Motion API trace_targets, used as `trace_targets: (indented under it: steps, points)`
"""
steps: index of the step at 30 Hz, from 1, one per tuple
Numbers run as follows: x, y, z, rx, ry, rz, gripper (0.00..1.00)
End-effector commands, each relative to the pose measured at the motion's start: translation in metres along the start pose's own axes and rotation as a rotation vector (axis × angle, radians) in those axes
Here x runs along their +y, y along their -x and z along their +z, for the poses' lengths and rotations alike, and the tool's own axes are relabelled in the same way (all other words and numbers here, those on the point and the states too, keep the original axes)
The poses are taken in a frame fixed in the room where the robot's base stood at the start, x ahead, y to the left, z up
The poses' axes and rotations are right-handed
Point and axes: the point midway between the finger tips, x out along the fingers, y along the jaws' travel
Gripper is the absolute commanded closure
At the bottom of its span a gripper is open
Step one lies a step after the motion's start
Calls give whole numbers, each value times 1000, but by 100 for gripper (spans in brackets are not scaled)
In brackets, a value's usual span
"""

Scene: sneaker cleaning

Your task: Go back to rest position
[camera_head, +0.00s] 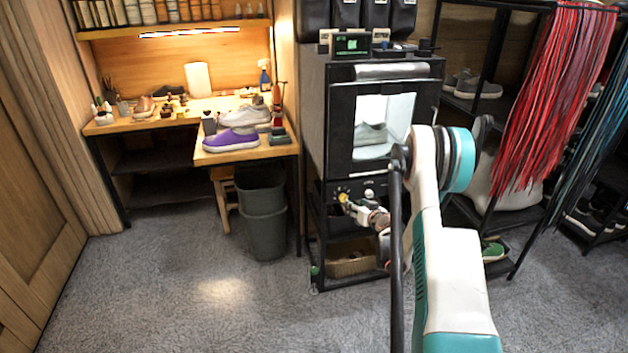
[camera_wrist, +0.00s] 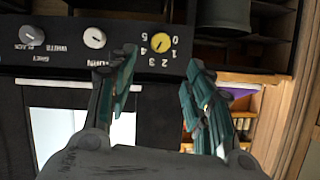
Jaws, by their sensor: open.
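My gripper (camera_wrist: 160,98) is open and empty in the wrist view, its two fingers spread apart. It is in front of the control panel (camera_wrist: 65,45) of the black cabinet, close to a yellow dial (camera_wrist: 160,42) marked with numbers. In the head view my arm reaches forward on the right, and my gripper (camera_head: 350,207) is by the yellow knob (camera_head: 343,197) under the cabinet's lit window. I cannot tell whether a fingertip touches the knob. A light sneaker (camera_head: 371,133) stands inside the lit black cabinet (camera_head: 330,120).
A grey bin (camera_head: 263,215) stands beside the cabinet. Shoe racks and hanging red laces (camera_head: 555,90) are at the right. The carpet (camera_head: 170,290) at front left is clear.

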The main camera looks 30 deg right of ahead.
Motion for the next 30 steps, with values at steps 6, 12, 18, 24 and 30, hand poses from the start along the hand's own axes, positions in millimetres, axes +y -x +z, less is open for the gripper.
trace_targets:
  steps: [6, 12, 18, 24, 30]
  points:
    - [-4, 1, -4, -3, -1, -4, 53]
    - [-49, 14, -46, -37, -16, -48, 53]
    - [-121, 46, -102, -99, -45, -111, 53]
    - [-191, 92, -145, -166, -70, -165, 53]
    - [-256, 149, -176, -236, -93, -211, 53]
